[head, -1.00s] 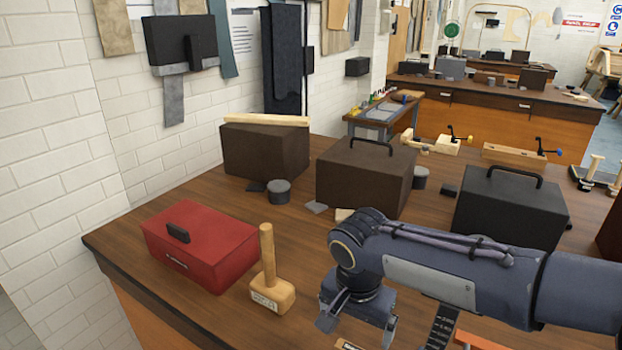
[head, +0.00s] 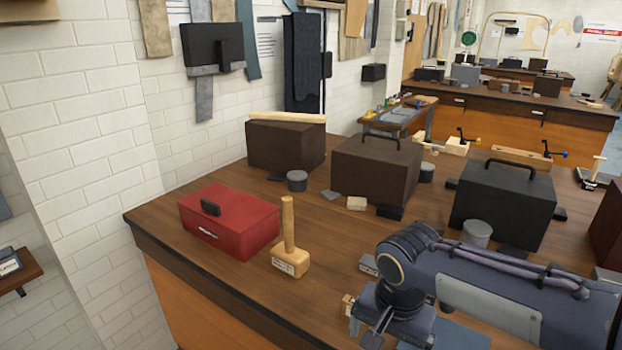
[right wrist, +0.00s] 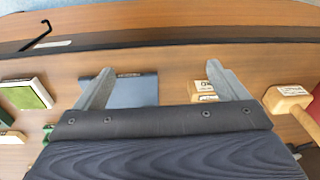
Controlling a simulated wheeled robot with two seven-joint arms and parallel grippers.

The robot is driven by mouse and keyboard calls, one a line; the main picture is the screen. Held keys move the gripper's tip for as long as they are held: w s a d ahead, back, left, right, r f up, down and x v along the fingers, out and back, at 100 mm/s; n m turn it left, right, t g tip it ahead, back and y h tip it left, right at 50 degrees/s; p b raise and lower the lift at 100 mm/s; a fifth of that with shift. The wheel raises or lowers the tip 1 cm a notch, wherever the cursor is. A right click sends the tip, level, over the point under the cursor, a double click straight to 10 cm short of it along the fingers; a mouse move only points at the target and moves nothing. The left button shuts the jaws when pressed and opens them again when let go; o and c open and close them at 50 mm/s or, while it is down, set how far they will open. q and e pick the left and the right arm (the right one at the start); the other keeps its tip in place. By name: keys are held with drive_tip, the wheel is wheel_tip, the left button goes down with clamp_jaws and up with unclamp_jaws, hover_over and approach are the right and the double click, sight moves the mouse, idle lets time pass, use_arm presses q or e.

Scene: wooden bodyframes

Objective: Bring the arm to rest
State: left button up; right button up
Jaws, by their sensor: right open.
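My right arm comes in from the right in the head view. Its gripper (head: 378,326) is low in the picture, over the near part of the workbench (head: 225,290), right of and nearer than the wooden mallet (head: 290,262). In the right wrist view the gripper (right wrist: 160,78) has its two fingers wide apart with nothing held. A blue flat piece (right wrist: 133,90) shows below between them, and a labelled wood block (right wrist: 205,90) is by the right finger. My left gripper is not in view.
A red toolbox (head: 230,222) stands left of the mallet. Dark cases (head: 376,170) and a grey round tin (head: 477,234) stand farther back. In the wrist view a green framed square (right wrist: 27,95) lies at left. Bare benchtop lies around the mallet.

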drive_tip(key=s+d+f+n+t+y, duration=0.1)
drive_tip(key=s+d+n+t+y, duration=0.1)
drive_tip(key=s+d, duration=0.2)
drive_tip(key=s+d+f+n+t+y, duration=0.1)
drive_tip(key=s+d, duration=0.3)
drive_tip(key=s, duration=0.7)
drive_tip(key=shift+s+n+t+y, duration=0.15)
drive_tip(key=shift+n+t+y, duration=0.25)
drive_tip(key=shift+n+t, duration=0.35)
drive_tip(key=shift+c, duration=0.4)
